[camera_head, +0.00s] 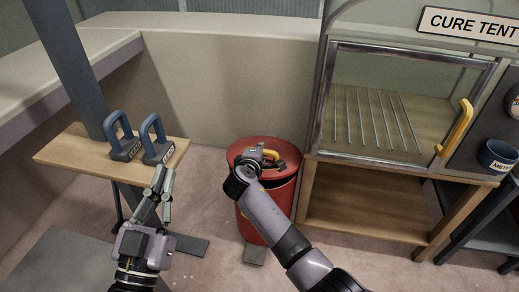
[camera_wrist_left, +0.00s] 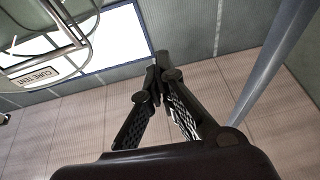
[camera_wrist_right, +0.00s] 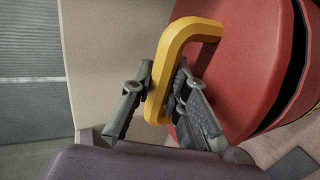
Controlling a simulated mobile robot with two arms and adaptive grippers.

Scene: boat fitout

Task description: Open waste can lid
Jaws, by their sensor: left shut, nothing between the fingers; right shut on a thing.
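The red waste can (camera_head: 284,203) stands on the floor in the middle of the head view, with its round red lid (camera_head: 290,149) on top. A yellow handle (camera_head: 273,155) is on the lid; it shows large in the right wrist view (camera_wrist_right: 190,35). My right gripper (camera_head: 262,155) is shut on the handle, one finger on each side of it. A dark gap shows between the lid and can rim in the right wrist view (camera_wrist_right: 296,68). My left gripper (camera_head: 163,182) is shut and empty, left of the can by the wooden shelf.
Two blue-handled blocks (camera_head: 159,150) stand on a wooden shelf (camera_head: 75,150) at left. The cure tent (camera_head: 400,100), with a yellow door handle (camera_head: 456,128), stands on a wooden bench right of the can. A blue cup (camera_head: 497,156) is at far right. A beige wall is behind.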

